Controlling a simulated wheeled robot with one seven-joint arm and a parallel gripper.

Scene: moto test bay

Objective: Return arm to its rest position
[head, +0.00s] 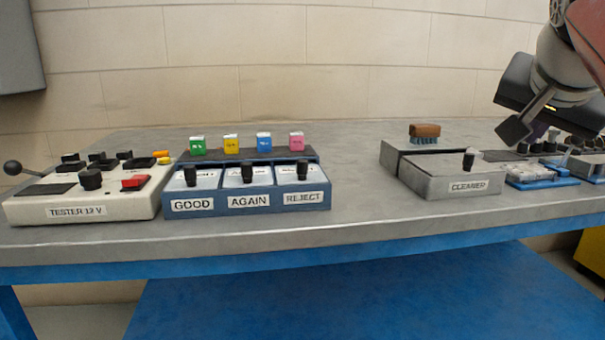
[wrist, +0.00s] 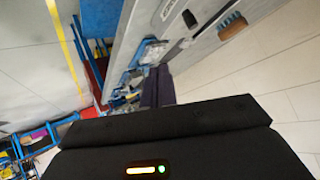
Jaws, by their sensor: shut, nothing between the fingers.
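My gripper (head: 515,130) is at the upper right of the head view, above the right part of the bench. Its dark fingers point down and to the left, and nothing is held. In the wrist view my gripper (wrist: 157,86) shows its two dark fingers together, shut and empty. The fingers are apart from the bench and the things on it. Most of my arm lies outside the head view.
A grey bench (head: 360,205) carries a tester (head: 115,208), a blue box marked GOOD, AGAIN and REJECT (head: 250,202), a cleaner box (head: 450,187) and a brown brush (head: 425,130). Blue trays (head: 540,183) with small parts sit under my gripper. The bench between the boxes is clear.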

